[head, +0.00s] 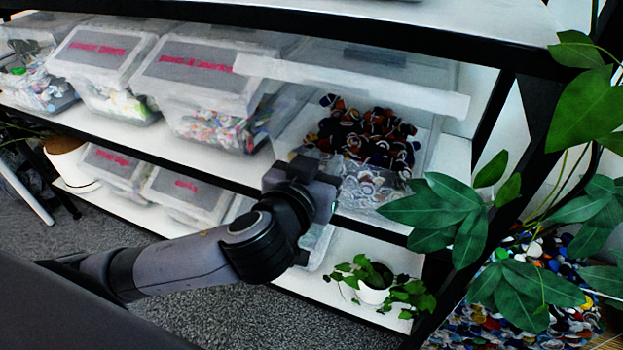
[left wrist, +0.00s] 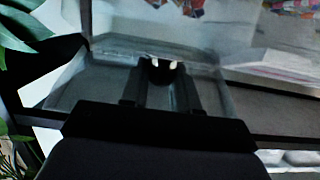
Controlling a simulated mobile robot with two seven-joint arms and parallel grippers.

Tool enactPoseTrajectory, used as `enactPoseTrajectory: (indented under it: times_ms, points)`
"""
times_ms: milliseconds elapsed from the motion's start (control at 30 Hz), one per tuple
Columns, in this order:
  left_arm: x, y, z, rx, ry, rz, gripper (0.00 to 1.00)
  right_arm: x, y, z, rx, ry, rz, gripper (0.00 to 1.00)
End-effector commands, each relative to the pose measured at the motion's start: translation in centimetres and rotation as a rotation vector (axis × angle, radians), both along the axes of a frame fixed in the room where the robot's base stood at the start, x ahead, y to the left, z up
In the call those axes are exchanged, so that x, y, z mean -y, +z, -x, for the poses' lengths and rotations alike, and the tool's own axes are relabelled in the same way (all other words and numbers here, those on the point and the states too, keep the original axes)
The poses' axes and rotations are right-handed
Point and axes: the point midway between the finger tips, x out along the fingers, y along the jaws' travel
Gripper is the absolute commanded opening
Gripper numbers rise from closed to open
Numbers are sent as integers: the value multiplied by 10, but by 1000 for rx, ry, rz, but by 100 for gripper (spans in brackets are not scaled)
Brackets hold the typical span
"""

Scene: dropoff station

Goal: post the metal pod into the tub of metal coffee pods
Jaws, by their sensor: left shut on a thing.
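The clear tub of metal coffee pods (head: 432,150) stands at the right of the middle shelf, its front flap raised. Many dark, orange and silvery pods lie in it. My left gripper (head: 325,182) is at the tub's lower front, partly overlapping it in the head view; its fingertips are hard to make out there. In the left wrist view my left gripper (left wrist: 160,72) is shut on a small dark thing, taken as the metal pod (left wrist: 157,76), mostly hidden between the fingers. Clear plastic of the tub (left wrist: 66,88) surrounds the fingers in that view. My right gripper is not in view.
Lidded clear bins (head: 205,75) with red labels stand left of the tub. A shelf board (head: 400,8) runs above. Large plant leaves (head: 440,210) hang close at the right. A small potted plant (head: 373,292) stands on the lower shelf.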

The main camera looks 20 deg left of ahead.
Motion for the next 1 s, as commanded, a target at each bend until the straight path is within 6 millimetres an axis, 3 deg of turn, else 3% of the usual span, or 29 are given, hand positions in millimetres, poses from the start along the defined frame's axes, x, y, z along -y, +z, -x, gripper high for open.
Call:
enactPoseTrajectory:
  times_ms: [700, 1000]
  points:
    - [4, -11, -100, 0, 2, 4, 2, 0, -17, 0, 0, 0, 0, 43]
    - [5, -12, -123, 2, -1, 2, 2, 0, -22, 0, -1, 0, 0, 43]
